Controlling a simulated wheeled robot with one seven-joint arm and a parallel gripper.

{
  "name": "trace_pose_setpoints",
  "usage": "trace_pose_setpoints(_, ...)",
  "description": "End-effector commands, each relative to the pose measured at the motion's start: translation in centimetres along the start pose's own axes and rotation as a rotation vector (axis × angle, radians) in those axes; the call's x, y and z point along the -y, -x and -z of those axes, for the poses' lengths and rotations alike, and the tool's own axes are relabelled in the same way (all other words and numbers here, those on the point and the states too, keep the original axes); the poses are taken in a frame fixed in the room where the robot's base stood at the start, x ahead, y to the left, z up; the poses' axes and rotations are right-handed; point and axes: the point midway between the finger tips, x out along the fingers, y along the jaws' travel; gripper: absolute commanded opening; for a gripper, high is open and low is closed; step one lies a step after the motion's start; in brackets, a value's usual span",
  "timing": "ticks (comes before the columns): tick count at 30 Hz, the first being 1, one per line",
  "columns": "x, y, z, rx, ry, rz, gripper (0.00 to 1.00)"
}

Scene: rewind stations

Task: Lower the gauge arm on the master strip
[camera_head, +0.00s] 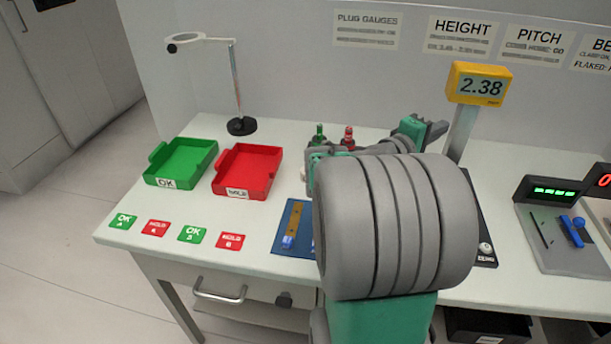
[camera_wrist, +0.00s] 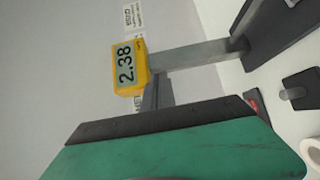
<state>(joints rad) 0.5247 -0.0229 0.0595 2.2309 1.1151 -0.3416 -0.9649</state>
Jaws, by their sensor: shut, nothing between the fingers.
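The height gauge has a yellow display (camera_head: 480,84) reading 2.38 on a grey post (camera_head: 461,134). Its dark base (camera_head: 486,225) shows beside my arm, with a white button near the front. The wrist view shows the display (camera_wrist: 128,67), the post (camera_wrist: 200,56) and part of the base (camera_wrist: 268,32). My gripper (camera_head: 437,130) is shut and empty, raised close to the left of the post. My arm hides most of the base, and I cannot make out the gauge arm or master strip. A dark grey bar (camera_wrist: 156,94) below the display is unclear.
A green OK tray (camera_head: 181,162) and a red HOLD tray (camera_head: 247,170) stand left. Flat green and red labels lie in front. A magnifier stand (camera_head: 241,126) is behind. A grey plate (camera_head: 570,255) with tools lies right.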

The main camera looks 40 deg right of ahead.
Motion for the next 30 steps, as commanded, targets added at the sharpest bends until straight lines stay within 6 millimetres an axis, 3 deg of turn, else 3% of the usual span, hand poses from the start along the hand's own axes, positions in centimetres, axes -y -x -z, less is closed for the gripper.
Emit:
trace_pose_setpoints(2, -0.1, 1.6, 0.2, -0.008, -0.008, 0.004, 0.00)
trace_pose_setpoints(14, 3.0, 6.5, 5.3, -0.126, -0.279, 0.321, 0.00)
trace_pose_setpoints(30, 5.9, 15.7, 10.2, -0.220, -0.457, 0.698, 0.00)
